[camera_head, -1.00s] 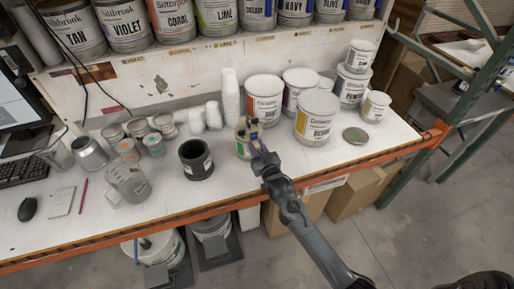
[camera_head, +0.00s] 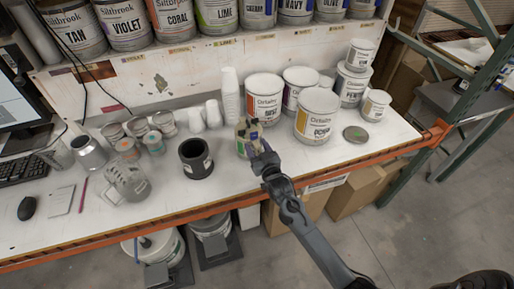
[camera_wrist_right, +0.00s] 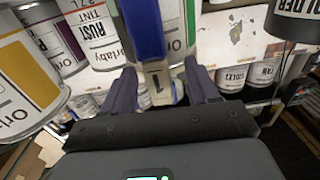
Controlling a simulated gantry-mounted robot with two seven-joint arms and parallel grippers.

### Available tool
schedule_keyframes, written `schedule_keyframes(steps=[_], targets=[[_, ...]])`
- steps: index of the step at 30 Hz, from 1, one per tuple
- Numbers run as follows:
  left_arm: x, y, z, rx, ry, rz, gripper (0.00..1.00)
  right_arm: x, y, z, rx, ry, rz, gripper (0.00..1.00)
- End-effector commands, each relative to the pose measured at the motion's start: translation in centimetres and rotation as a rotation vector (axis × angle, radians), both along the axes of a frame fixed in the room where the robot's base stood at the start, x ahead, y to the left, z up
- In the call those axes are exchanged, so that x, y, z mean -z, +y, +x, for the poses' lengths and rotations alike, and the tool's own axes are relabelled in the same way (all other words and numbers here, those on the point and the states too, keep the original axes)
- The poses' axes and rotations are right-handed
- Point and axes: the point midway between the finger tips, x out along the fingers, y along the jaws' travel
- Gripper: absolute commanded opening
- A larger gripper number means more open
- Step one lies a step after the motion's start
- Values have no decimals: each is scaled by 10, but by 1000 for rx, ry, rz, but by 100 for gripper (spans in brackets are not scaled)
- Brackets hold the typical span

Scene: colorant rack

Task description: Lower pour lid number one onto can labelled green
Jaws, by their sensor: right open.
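My right gripper (camera_head: 250,136) is over a small can (camera_head: 242,152) at the middle of the bench, which it partly hides. In the right wrist view my right gripper (camera_wrist_right: 163,88) has its two dark fingers apart. Pour lid number one, with a blue part (camera_wrist_right: 143,28) and a pale part marked "1" (camera_wrist_right: 157,84), lies between them, and the fingers are not closed on it. A can with a green band (camera_wrist_right: 191,22) shows just behind the lid. I cannot tell whether the lid is seated on the can. My left gripper is not in view.
A black can (camera_head: 196,160) stands left of the gripper, and a clear jug (camera_head: 127,182) further left. Large paint cans (camera_head: 264,98) stand close behind and right (camera_head: 316,115). A stack of white cups (camera_head: 230,92) is behind. A flat round lid (camera_head: 355,134) lies at right.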

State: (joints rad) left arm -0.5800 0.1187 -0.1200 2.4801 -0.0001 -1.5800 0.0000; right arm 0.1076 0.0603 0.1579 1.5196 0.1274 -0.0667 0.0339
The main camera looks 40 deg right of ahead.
Motion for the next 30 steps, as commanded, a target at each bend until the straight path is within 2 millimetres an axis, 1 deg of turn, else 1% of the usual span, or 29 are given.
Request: schedule_keyframes(steps=[4, 7, 11, 15, 21, 25, 30], targets=[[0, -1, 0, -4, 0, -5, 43, 1, 1, -4, 0, 1, 0, 59], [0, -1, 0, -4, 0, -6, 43, 2, 4, -12, 0, 2, 1, 59], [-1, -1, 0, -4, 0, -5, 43, 1, 9, -30, 0, 2, 1, 59], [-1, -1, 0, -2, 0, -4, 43, 1, 16, -55, 0, 1, 0, 59], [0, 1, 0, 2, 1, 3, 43, 1, 26, -84, -1, 1, 0, 59], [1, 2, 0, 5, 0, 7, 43, 1, 29, -96, -1, 0, 0, 59], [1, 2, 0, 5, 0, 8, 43, 0, 31, -103, 0, -1, 0, 59]])
